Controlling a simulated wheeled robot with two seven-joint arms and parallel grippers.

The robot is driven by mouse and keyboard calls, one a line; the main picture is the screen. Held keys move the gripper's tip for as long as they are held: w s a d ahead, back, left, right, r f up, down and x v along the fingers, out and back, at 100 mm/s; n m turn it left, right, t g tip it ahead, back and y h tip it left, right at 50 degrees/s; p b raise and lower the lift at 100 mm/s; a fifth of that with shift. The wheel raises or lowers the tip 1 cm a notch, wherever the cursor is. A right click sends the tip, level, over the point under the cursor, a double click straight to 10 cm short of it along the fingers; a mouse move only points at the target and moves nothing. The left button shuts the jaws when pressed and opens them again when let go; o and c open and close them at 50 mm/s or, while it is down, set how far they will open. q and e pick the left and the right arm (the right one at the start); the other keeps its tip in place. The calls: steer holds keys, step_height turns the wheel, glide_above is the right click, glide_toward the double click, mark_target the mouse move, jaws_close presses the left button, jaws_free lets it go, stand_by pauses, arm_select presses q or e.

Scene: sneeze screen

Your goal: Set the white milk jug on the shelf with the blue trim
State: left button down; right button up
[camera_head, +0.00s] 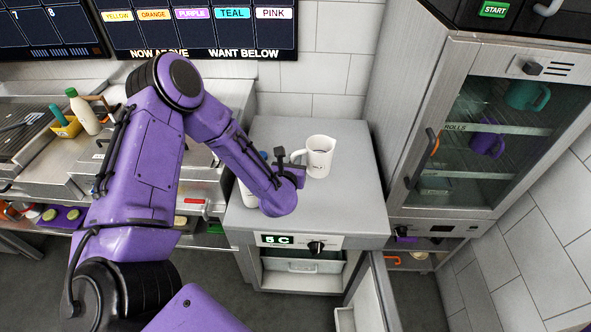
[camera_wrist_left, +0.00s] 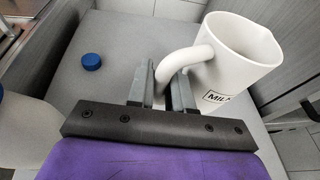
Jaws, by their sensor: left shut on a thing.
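The white milk jug (camera_head: 319,157) is upright at the grey counter top, its handle toward my left gripper (camera_head: 291,172). I cannot tell whether its base touches the counter. In the left wrist view the jug (camera_wrist_left: 240,58) carries a partly visible "MILK" label. There my left gripper (camera_wrist_left: 161,92) is shut on the jug's handle (camera_wrist_left: 181,64). I cannot make out a shelf with blue trim in either view. My right gripper is not in view.
The counter top (camera_head: 347,206) sits on a unit reading "5 C", with its door (camera_head: 372,300) open below. A blue cap (camera_wrist_left: 91,61) and a white bottle (camera_wrist_left: 22,128) are left of the gripper. A tall glass-fronted cabinet (camera_head: 420,130) with mugs stands right.

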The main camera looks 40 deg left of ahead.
arm_select(q)
steer(key=w+f+b, duration=0.1)
steer(key=f, duration=0.1)
steer(key=w+a+f+b, duration=0.1)
steer(key=f, duration=0.1)
steer(key=w+a+f+b, duration=0.1)
steer(key=w, duration=0.1)
steer(key=shift+f, duration=0.4)
steer(key=f+b, duration=0.2)
steer(key=shift+s+a+f, duration=0.1)
steer(key=shift+s+f, duration=0.1)
steer(key=shift+f, duration=0.2)
steer(key=shift+w, duration=0.2)
steer(key=shift+f, duration=0.15)
steer(key=c, duration=1)
jaws_free()
steer(key=shift+s, duration=0.15)
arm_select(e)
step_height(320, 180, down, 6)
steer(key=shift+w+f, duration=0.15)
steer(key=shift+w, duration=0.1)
